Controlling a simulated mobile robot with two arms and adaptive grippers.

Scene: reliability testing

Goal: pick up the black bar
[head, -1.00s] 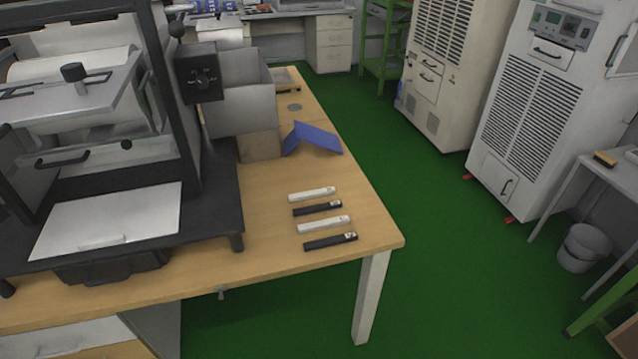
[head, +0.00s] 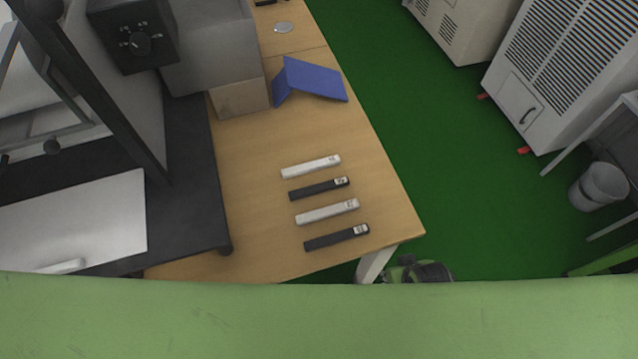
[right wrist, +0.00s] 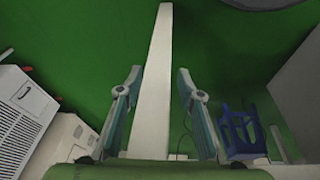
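Two black bars lie on the wooden table in the head view, the nearer one (head: 336,238) close to the front edge and the other (head: 318,189) farther back. Each has a small pale label at its right end. White bars lie behind each of them, one between the black bars (head: 327,212) and one at the back (head: 311,167). My right gripper (right wrist: 158,72) shows in the right wrist view with its two fingers spread and nothing held. A pale beam, perhaps a table leg, shows beyond its fingers. No bar shows in that view. My left gripper is not in view.
The wooden table (head: 250,190) is clear around the bars. A blue folded object (head: 312,80) stands behind them, and a black-based machine (head: 190,210) is on the left. A bucket (head: 598,187) stands on the green floor. A blue stool-like object (right wrist: 240,130) shows in the right wrist view.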

